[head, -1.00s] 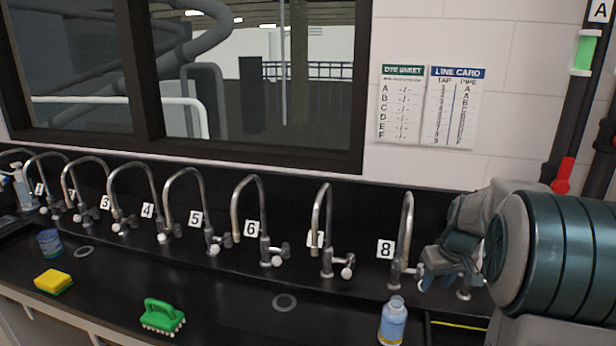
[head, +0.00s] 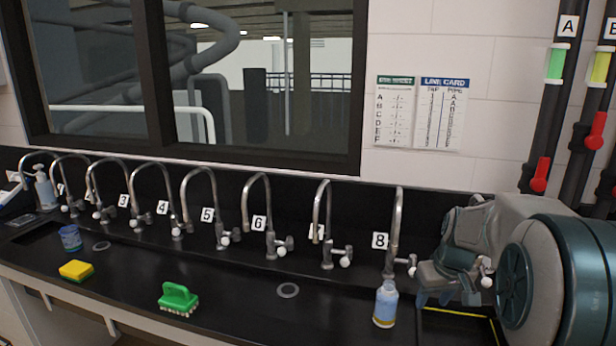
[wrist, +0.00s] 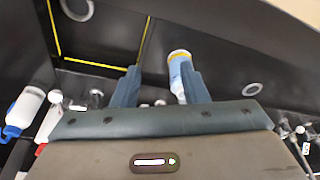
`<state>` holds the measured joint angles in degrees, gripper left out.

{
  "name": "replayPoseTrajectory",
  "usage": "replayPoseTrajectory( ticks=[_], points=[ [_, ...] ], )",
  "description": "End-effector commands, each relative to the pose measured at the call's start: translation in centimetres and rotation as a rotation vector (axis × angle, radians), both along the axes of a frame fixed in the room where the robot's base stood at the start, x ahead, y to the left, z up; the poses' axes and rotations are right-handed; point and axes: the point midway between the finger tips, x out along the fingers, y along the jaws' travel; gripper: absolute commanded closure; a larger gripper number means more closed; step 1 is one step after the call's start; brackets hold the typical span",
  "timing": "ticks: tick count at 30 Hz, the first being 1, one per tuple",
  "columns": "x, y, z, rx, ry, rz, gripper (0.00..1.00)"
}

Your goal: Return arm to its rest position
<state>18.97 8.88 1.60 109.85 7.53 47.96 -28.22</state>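My arm (head: 560,270) reaches in from the right of the head view. My gripper (head: 447,296) hangs low over the counter, to the right of tap 8 (head: 397,235). In the wrist view its two blue-grey fingers (wrist: 160,88) stand apart with nothing gripped between them. A bottle with blue contents (head: 385,304) stands on the counter just left of my gripper in the head view. In the wrist view the bottle (wrist: 179,68) shows beyond the fingers, partly covered by the right one.
A row of numbered taps lines the back of the black counter (head: 235,310). A green brush (head: 178,298), a yellow sponge (head: 76,269) and a blue cup (head: 70,238) lie forward of them. Pipes with red valves (head: 541,175) stand at right.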

Motion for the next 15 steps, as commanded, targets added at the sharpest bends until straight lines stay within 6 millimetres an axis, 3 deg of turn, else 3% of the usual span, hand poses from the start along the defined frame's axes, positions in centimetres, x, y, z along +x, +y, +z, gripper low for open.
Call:
replayPoseTrajectory(
  ticks=[8,15],
  points=[
    [-4.4,3.8,1.8,-0.003,0.0,-0.017,0.6],
    [-11.9,8.5,2.9,-0.005,-0.004,-0.048,0.6]
  ],
)
